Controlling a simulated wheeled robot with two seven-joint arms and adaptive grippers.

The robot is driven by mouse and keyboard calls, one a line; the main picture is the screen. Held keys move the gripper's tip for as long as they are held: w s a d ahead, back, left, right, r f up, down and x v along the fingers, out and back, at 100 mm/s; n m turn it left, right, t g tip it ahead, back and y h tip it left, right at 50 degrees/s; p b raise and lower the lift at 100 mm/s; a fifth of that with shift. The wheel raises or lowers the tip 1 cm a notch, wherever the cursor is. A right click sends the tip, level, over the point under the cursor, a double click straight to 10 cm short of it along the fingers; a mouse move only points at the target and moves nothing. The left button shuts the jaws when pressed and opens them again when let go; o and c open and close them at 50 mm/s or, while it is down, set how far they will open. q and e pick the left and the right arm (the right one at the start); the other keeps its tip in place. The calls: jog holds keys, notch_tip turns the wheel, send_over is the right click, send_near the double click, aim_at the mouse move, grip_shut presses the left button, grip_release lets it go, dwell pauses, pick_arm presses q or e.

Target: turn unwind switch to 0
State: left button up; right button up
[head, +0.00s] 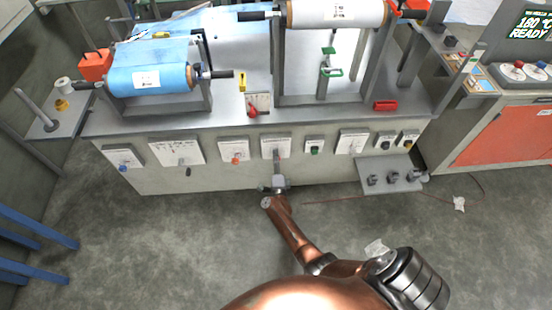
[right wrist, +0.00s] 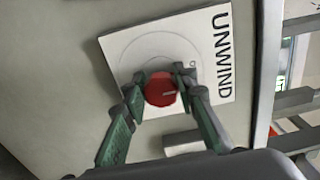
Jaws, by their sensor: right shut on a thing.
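The unwind switch is a red round knob (right wrist: 160,89) on a white plate (right wrist: 218,80) lettered UNWIND, seen in the right wrist view. A short pale pointer line on the knob points right in that picture, toward the lettering. Faint circular marks surround the knob; the position marks are partly hidden by the fingers and unreadable. My right gripper (right wrist: 160,88) is shut on the knob, one finger on each side. In the head view my right gripper (head: 276,161) reaches up to a white plate (head: 269,146) on the bench front and hides its knob. My left gripper is out of view.
Other switch plates line the bench front, one with a red knob (head: 236,160) to the left and one with a green knob (head: 314,150) to the right. A grey shelf (head: 392,186) juts out at the right. The floor in front is mostly clear.

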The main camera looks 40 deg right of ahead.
jog(key=shift+a, duration=0.1)
jog(key=o, duration=1.2)
jog(key=shift+c, duration=0.2)
jog(key=v, duration=0.7)
jog(key=shift+s, duration=0.2)
jog(key=shift+a+f, duration=0.1)
